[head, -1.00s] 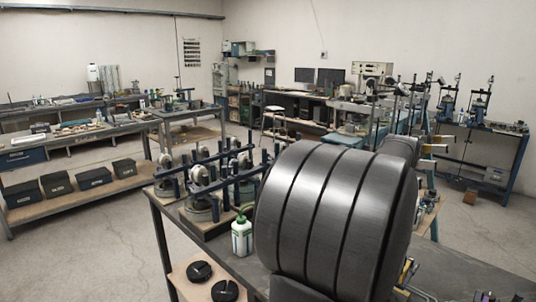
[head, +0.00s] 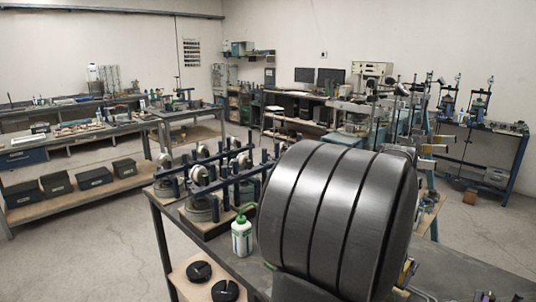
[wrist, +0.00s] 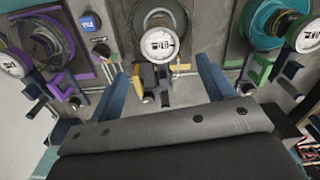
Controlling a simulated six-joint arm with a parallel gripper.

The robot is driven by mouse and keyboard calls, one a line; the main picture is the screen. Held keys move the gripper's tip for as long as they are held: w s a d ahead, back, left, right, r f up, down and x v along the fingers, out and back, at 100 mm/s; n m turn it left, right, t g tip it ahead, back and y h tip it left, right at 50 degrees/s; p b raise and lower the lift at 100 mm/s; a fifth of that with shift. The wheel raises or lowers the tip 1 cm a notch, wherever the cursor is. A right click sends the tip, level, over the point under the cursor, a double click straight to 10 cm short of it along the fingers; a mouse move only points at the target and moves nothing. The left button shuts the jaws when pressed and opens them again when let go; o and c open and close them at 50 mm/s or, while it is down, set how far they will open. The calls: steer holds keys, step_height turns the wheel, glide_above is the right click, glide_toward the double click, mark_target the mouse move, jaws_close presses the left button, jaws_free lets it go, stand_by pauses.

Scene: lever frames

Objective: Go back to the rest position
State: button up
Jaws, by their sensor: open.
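Beyond the fingers are lever frames with a white dial gauge (wrist: 158,45) in the middle, and further gauges at the left (wrist: 12,64) and right (wrist: 309,37). I cannot tell the distance to them. In the head view, the lever frames (head: 215,175) with dark blue posts stand on the near bench. My large dark ribbed arm part fills the lower right, and the gripper is hidden there.
A green-capped white bottle (head: 241,238) stands on the near bench (head: 180,216), left of my arm. Two black slotted discs (head: 199,271) lie on a wooden board at the front. Other equipment stands close behind my arm on the right. Open floor (head: 90,240) lies to the left.

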step_height(320, 180, down, 7)
steer(key=shift+f, duration=0.1)
steer(key=shift+m, duration=1.2)
step_height(320, 180, up, 17)
step_height(320, 180, down, 16)
steer(key=m, duration=0.8)
